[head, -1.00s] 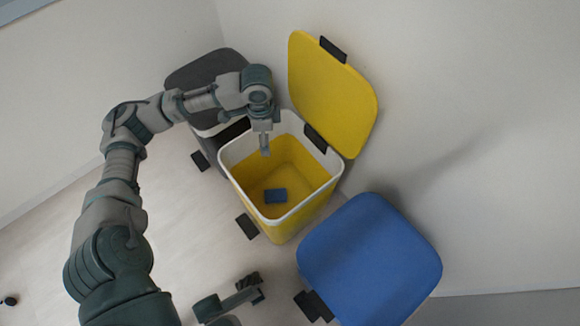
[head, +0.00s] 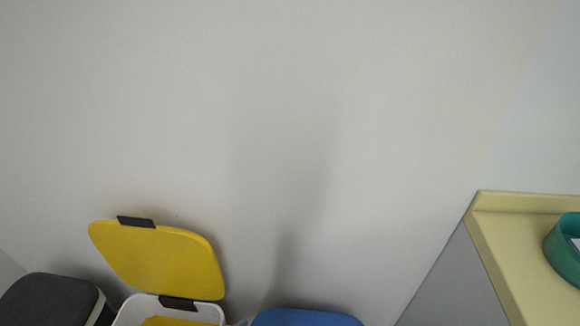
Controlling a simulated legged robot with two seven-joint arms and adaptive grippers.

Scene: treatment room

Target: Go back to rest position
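Neither of my grippers nor my arms show in the head view now. The yellow bin (head: 130,312) stands at the bottom left with its yellow lid (head: 160,260) raised against the wall. Only the top of its white rim and a strip of yellow inside show. The rest of the bin and its contents are below the picture's edge.
A dark grey lidded bin (head: 50,300) is at the lower left. A blue lid (head: 305,317) shows at the bottom middle. A pale yellow counter (head: 505,250) with a green round container (head: 566,250) is at the right. A bare wall (head: 300,120) fills the middle.

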